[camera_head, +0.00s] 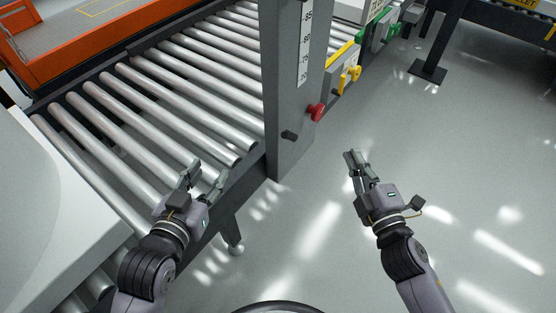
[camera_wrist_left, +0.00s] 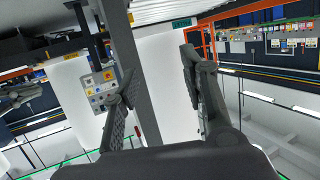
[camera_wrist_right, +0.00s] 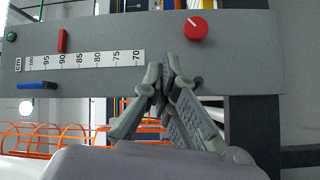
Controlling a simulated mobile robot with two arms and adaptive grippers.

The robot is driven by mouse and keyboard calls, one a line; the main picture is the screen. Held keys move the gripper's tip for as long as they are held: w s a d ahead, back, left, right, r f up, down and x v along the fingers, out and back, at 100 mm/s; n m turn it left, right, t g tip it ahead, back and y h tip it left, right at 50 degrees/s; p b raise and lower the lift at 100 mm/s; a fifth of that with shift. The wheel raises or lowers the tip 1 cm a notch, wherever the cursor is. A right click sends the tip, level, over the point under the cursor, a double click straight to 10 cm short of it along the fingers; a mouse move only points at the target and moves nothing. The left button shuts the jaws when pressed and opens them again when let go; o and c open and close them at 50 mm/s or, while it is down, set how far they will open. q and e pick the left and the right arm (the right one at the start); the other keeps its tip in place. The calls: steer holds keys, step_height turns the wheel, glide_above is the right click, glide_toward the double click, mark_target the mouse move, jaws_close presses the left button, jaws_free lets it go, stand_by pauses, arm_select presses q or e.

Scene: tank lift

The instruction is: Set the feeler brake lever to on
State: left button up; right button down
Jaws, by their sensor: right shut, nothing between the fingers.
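No part in view is readably labelled as the feeler brake lever. A grey post (camera_head: 284,60) stands beside the roller conveyor, with a centimetre scale, a red knob (camera_head: 317,112) and a short black lever (camera_head: 290,136) near its lower end. In the right wrist view the post shows the red knob (camera_wrist_right: 196,27), a red pointer (camera_wrist_right: 62,40) and a blue handle (camera_wrist_right: 38,86). My right gripper (camera_head: 352,156) is shut and empty, apart from the post, to its lower right in the head view. My left gripper (camera_head: 205,178) is open and empty near the conveyor's edge.
The roller conveyor (camera_head: 150,110) fills the left side. Yellow (camera_head: 351,75) and green (camera_head: 393,31) handles lie beyond the post. A white cover (camera_head: 50,210) is at lower left. The floor on the right is clear up to a dark stand (camera_head: 428,71).

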mark_target(286, 134)
steer(key=s+a+f+n+g+y+b, duration=0.1)
steer(key=s+a+f+n+g+y, duration=0.15)
steer(key=a+n+y, duration=0.4)
steer(key=s+a+f+n+g+y, duration=0.2)
steer(key=a+f+n+g+y, duration=0.15)
steer(key=n, duration=0.65)
arm_select(q)
step_height(286, 134, up, 6)
steer(key=t+h, duration=0.1)
steer(key=t, duration=0.2)
steer(key=shift+w+d+t, duration=0.2)
steer(key=shift+d+t, duration=0.05)
steer(key=shift+t, duration=0.05)
arm_select(e)
steer(key=w+a+r, duration=0.2)
steer(key=w+a, duration=0.3)
steer(key=w, duration=0.4)
steer(key=shift+a+r, duration=0.25)
steer(key=shift+r, duration=0.1)
